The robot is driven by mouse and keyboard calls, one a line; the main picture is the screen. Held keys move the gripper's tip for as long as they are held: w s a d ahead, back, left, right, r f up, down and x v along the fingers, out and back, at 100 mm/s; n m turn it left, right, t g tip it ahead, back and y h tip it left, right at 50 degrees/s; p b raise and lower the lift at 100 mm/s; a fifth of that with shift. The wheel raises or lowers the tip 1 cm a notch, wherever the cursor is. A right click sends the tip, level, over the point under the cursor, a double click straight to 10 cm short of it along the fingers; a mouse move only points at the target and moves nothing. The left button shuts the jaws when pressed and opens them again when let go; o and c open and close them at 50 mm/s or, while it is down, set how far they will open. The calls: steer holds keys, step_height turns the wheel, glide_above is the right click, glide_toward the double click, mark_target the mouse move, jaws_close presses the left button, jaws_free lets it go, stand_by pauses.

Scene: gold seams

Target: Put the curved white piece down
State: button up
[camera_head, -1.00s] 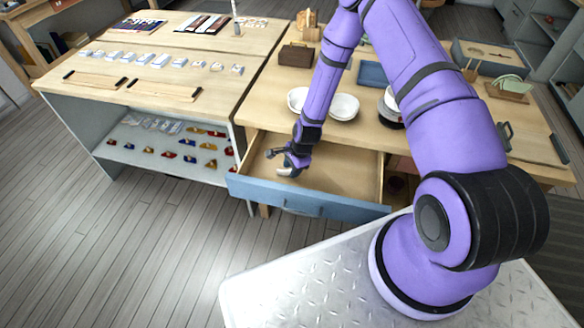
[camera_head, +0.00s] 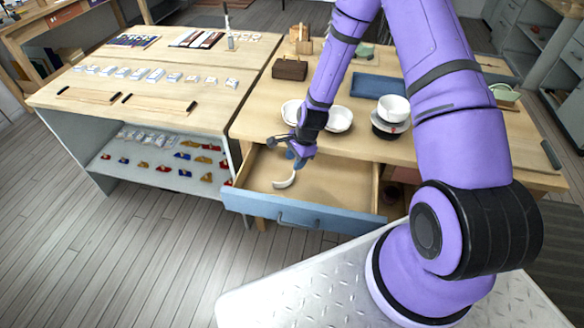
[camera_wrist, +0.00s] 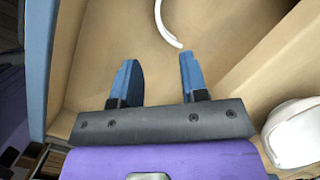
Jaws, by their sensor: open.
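The curved white piece (camera_head: 285,182) lies on the floor of the open drawer (camera_head: 335,190), near its front left. In the wrist view the piece (camera_wrist: 163,22) shows at the top as a thin white arc, partly cut off by the frame edge. My gripper (camera_head: 296,160) is above the drawer, just behind the piece. In the wrist view my gripper (camera_wrist: 158,75) has its two blue fingers wide apart with nothing between them. The piece is beyond the fingertips, close to the right finger but apparently apart from it.
The drawer's blue front (camera_head: 300,212) and wooden sides surround the gripper. White bowls (camera_head: 338,119) stand on the table behind, and a stack of bowls (camera_head: 392,112) is to their right. A brown box (camera_head: 290,68) and a blue tray (camera_head: 378,86) are farther back. The drawer's right part is bare.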

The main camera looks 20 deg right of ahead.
steer(key=s+d+r+n+t+h, duration=0.1)
steer(key=s+r+n, duration=0.15)
steer(key=r, duration=0.85)
steer(key=s+d+r+n, duration=0.1)
steer(key=r+n, duration=0.3)
steer(key=r, duration=0.7)
steer(key=s+d+r+n+t+h, duration=0.1)
steer(key=s+r+n, duration=0.15)
steer(key=r, duration=0.85)
steer(key=s+r+n+t, duration=0.1)
steer(key=s+r+n, duration=0.2)
steer(key=s+r, duration=0.5)
steer(key=s+r+n+t, duration=0.1)
steer(key=s+r+n, duration=0.3)
steer(key=s+r, duration=0.5)
steer(key=s, duration=0.4)
steer(key=shift+s+d+n+h, duration=0.25)
steer(key=shift+s+n+h, duration=0.05)
steer(key=shift+s+h, duration=0.1)
